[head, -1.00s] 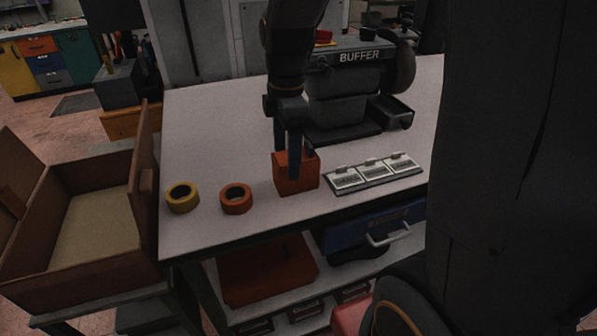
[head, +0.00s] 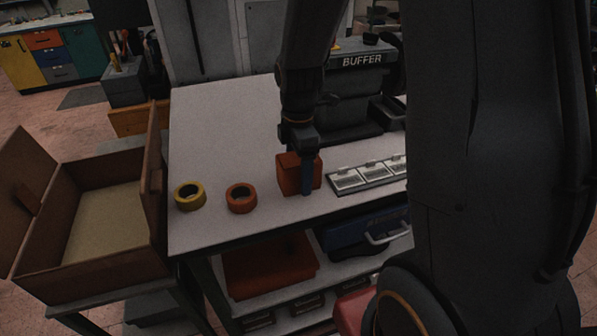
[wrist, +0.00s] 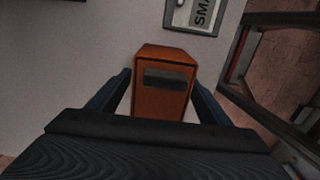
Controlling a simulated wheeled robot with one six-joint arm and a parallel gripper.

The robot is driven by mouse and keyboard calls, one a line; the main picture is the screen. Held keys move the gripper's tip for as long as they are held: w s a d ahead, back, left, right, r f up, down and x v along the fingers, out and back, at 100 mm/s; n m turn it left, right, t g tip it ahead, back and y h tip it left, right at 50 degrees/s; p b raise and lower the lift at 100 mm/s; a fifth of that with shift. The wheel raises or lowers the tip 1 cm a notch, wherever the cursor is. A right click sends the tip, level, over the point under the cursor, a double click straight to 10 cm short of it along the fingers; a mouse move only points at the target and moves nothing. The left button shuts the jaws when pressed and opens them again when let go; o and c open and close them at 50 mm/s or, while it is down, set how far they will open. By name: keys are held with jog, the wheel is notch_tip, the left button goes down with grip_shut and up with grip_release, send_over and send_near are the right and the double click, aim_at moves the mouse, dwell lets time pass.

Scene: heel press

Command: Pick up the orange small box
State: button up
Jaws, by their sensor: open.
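The orange small box (head: 289,174) stands upright on the white worktable, right of the orange tape roll. In the wrist view the box (wrist: 163,85) shows its top and a side with a dark rectangular patch, lying between my two fingers. My gripper (head: 306,190) is open and comes down from above at the box. In the head view one blue finger is in front of the box; the other finger is hidden. In the wrist view my gripper (wrist: 162,95) has a finger on each side of the box, with narrow gaps visible.
A yellow tape roll (head: 190,196) and an orange tape roll (head: 241,198) lie left of the box. A tray with labelled plates (head: 362,178) lies close on its right. The BUFFER machine (head: 357,80) stands behind. An open brown carton (head: 100,264) is at the left.

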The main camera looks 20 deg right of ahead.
jog(key=shift+f, duration=0.2)
jog(key=c, duration=1.1)
jog(key=shift+c, duration=0.2)
jog(key=shift+r, duration=0.15)
